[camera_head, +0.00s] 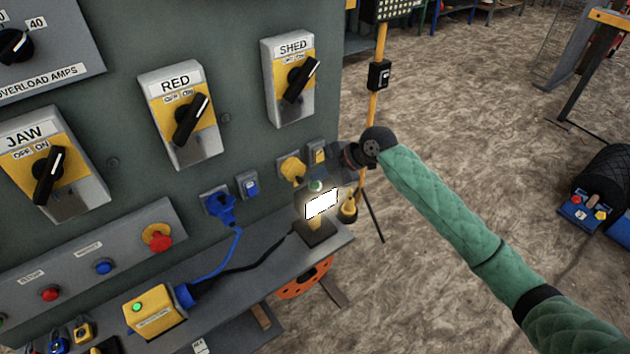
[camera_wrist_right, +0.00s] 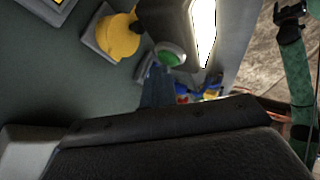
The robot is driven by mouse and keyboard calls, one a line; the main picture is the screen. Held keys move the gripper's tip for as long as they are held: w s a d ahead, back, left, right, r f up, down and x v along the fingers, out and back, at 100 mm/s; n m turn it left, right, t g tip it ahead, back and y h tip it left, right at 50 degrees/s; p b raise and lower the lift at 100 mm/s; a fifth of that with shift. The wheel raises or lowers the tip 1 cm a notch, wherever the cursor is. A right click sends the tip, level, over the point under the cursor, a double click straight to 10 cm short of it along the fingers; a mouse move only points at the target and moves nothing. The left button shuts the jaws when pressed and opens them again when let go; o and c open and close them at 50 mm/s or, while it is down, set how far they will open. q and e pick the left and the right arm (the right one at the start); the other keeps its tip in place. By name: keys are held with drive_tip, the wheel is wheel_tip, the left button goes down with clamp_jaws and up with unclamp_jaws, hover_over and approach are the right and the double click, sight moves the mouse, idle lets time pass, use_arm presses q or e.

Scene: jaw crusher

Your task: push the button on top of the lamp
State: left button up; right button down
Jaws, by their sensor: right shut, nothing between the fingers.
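The lamp (camera_head: 321,204) stands at the right end of the grey ledge, its white panel glowing brightly. Its green button (camera_head: 316,185) is on top. In the right wrist view the button (camera_wrist_right: 170,53) shows as a green disc beside the lit panel (camera_wrist_right: 204,30). My right gripper (camera_head: 345,156) is above and to the right of the lamp in the head view, shut and empty. In the right wrist view its fingers (camera_wrist_right: 158,82) point toward the button and appear close to it. I cannot tell whether they touch it. My left gripper is not in view.
A yellow socket (camera_head: 292,168) and a small switch (camera_head: 317,152) are on the panel behind the lamp. A blue plug (camera_head: 220,205) and a yellow box with a green button (camera_head: 154,310) are to the left. A yellow post (camera_head: 371,120) stands behind my right wrist.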

sight(319, 183)
drive_tip(key=shift+f, duration=0.3)
drive_tip(key=shift+s+f+b, duration=0.1)
drive_tip(key=shift+f+b, duration=0.1)
drive_tip(key=shift+b, duration=0.1)
drive_tip(key=shift+f, duration=0.1)
drive_tip(key=shift+r, duration=0.25)
idle(0.5)
drive_tip(key=shift+r+p, duration=1.65)
drive_tip(key=shift+r, duration=1.55)
